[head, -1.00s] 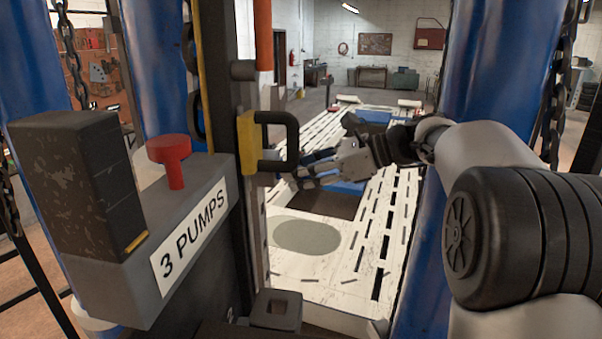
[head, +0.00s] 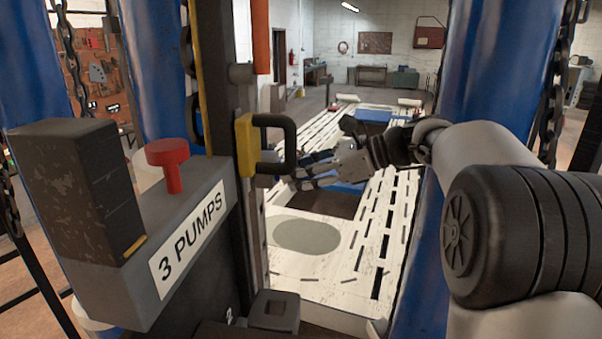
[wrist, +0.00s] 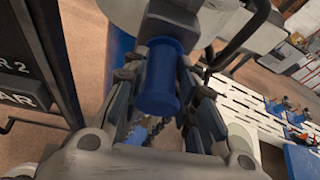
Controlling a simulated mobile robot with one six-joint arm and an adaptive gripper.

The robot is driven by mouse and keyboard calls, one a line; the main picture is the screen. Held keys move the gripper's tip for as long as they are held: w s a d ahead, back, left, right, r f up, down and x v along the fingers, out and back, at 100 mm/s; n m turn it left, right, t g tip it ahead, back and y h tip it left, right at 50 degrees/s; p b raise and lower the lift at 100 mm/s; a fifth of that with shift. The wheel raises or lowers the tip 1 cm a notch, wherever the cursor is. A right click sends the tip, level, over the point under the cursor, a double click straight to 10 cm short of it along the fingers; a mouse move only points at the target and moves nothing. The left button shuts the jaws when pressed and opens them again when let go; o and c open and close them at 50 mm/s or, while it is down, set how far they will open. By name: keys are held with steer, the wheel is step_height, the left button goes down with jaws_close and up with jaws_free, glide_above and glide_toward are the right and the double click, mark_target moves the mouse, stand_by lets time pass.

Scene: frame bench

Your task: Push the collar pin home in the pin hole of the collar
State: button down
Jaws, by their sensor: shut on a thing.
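My gripper (head: 300,172) is just right of the black D-shaped handle on the dark post. In the wrist view my gripper (wrist: 165,95) is shut on the blue collar pin (wrist: 157,88), with a finger on each side. I cannot tell whether that body is the collar. The pin hole and the pin's tip are hidden, so I cannot see how deep the pin sits.
The black handle (head: 290,145) on its yellow bracket (head: 245,140) is close to my fingers. A grey box labelled "3 PUMPS" (head: 190,235) with a red knob (head: 168,155) stands at left. Blue columns (head: 495,70) flank the view. A white slotted platform (head: 350,225) lies below.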

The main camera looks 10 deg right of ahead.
steer(key=c, duration=1.8)
jaws_free()
steer(key=shift+a, duration=0.1)
steer(key=o, duration=0.3)
steer(key=shift+w+a, duration=0.1)
steer(key=shift+a, duration=0.1)
steer(key=o, duration=0.4)
steer(key=shift+d, duration=0.1)
